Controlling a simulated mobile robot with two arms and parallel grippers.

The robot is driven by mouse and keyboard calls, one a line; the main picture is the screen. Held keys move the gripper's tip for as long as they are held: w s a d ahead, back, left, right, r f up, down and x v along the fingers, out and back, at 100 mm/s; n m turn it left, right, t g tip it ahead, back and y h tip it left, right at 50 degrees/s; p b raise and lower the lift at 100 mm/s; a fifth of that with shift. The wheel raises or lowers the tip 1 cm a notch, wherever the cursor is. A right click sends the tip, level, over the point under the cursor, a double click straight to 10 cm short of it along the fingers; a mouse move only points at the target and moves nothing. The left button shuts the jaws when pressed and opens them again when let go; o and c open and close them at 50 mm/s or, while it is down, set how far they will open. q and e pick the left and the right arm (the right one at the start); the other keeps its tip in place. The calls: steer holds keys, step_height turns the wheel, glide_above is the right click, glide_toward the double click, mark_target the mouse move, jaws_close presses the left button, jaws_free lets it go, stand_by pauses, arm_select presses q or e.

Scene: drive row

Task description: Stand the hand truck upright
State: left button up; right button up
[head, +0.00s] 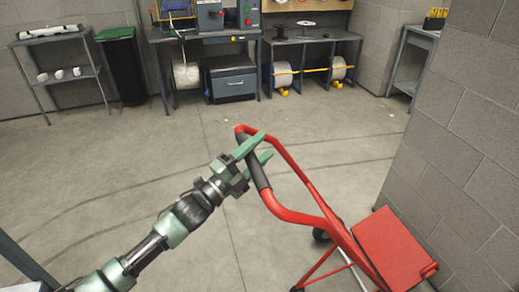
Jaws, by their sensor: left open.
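The red hand truck (322,224) is in the lower right of the head view, its frame tilted, with the loop handle reaching up and left. A dark grip (257,174) covers the handle's near bar. Its red plate (393,248) lies at the right, close to the block wall, and a dark wheel (320,235) shows beside the frame. My left gripper (263,147) is open, its green fingers overlapping the top of the grip. I cannot tell whether the fingers touch it. My right gripper is out of view.
A grey block wall (470,120) stands close on the right. At the back are a workbench (233,85), a bench with cable reels (318,37), a black bin with a green lid (122,68) and a shelf rack (58,76). The concrete floor (120,160) is clear in the middle.

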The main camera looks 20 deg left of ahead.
arm_select(q)
jaws_close()
stand_by(1.3)
